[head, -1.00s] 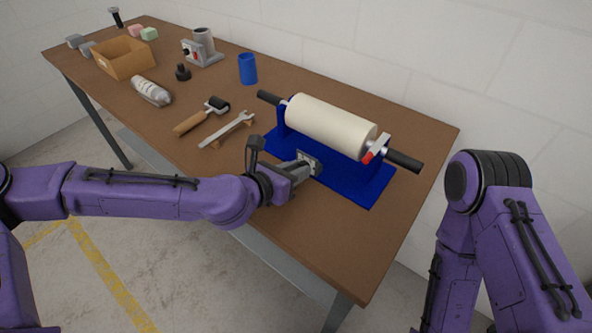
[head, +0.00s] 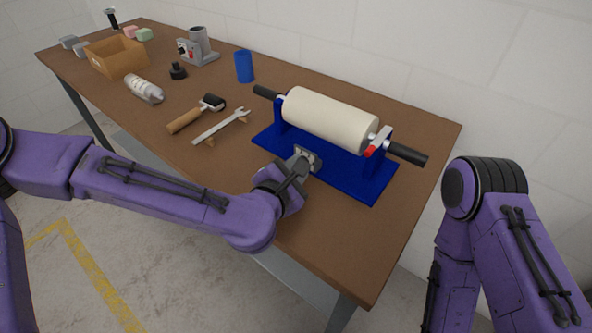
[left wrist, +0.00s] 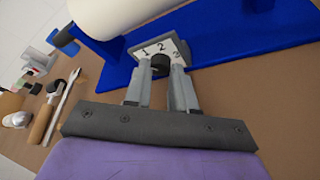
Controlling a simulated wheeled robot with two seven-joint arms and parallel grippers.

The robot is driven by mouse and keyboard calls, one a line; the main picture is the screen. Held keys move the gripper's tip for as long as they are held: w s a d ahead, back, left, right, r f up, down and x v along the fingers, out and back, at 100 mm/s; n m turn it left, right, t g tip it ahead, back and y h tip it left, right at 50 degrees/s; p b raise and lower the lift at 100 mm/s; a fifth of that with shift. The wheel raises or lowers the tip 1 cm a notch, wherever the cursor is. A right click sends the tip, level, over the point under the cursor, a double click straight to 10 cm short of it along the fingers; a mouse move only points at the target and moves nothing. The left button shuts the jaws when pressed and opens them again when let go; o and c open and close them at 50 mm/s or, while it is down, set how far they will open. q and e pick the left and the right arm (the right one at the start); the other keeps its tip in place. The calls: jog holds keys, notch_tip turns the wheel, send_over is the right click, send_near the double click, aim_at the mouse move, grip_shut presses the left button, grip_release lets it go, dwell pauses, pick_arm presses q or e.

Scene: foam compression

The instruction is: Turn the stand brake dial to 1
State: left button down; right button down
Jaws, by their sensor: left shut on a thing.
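The blue stand (head: 345,175) holds a cream roll (head: 330,119) on a shaft with black ends. On its near side is a dial plate (head: 309,155), which in the left wrist view (left wrist: 146,52) carries the numbers 1, 2 and 3. The black dial knob (left wrist: 160,64) sits between the fingertips of my left gripper (left wrist: 161,71), which is shut on it. In the head view my left gripper (head: 298,165) reaches the plate from the near side. The knob's pointer is hidden, so its setting cannot be read. My right gripper is out of view.
A wrench (head: 222,126), a wooden-handled roller (head: 196,113), a bottle (head: 145,88) and a blue cup (head: 244,67) lie or stand left of the stand. A cardboard box (head: 117,57) is farther back. The table's near right part is clear.

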pick_arm(q)
jog(key=shift+m, duration=0.4)
dwell(0.3)
jog(key=c, duration=0.9)
grip_release()
jog(key=shift+s, duration=0.15)
jog(key=shift+c, duration=0.2)
